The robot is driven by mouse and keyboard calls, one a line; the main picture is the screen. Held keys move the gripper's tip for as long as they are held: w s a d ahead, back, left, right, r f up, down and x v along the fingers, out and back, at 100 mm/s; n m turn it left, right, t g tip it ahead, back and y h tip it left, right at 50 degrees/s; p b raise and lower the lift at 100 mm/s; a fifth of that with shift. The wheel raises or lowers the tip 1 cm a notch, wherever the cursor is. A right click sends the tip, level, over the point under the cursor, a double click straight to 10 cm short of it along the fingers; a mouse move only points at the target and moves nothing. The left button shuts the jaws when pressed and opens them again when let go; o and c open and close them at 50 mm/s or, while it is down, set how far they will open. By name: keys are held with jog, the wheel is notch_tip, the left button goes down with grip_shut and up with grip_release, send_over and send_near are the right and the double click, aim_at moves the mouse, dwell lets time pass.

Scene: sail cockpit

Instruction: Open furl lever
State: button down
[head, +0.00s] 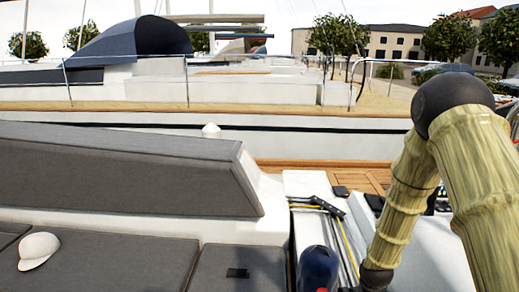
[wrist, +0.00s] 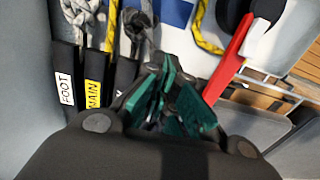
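Three dark levers stand side by side in the wrist view: one labelled FOOT (wrist: 66,88), one labelled MAIN (wrist: 94,92), and a third (wrist: 122,80) whose label is mostly hidden behind my gripper. I cannot read the word FURL on any of them. My gripper (wrist: 172,95), with green finger pads, is just right of the third lever. Its fingers are close together; whether they touch each other or anything is unclear. In the head view my gripper is not visible.
A red handle (wrist: 232,58) lies right of my gripper, near a yellow rope (wrist: 202,30). In the head view, a white cap (head: 39,250) lies on the grey cushions (head: 110,268). A dark blue rounded object (head: 318,268) stands at bottom centre. Another boat (head: 250,90) lies behind.

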notch_tip(320, 180, up, 2)
jog(key=shift+a+r+p, duration=0.15)
jog(key=shift+r+p, duration=0.05)
jog(key=shift+p, duration=0.6)
jog(key=shift+w+r+p, duration=0.5)
jog(key=shift+r+p, duration=0.05)
jog(key=shift+r, duration=0.25)
jog(key=shift+r, duration=0.1)
jog(key=shift+w+r+p, duration=0.3)
jog(key=shift+r, duration=0.05)
jog(key=shift+w+r, duration=0.35)
jog(key=shift+r+p, duration=0.1)
jog(key=shift+p, duration=0.2)
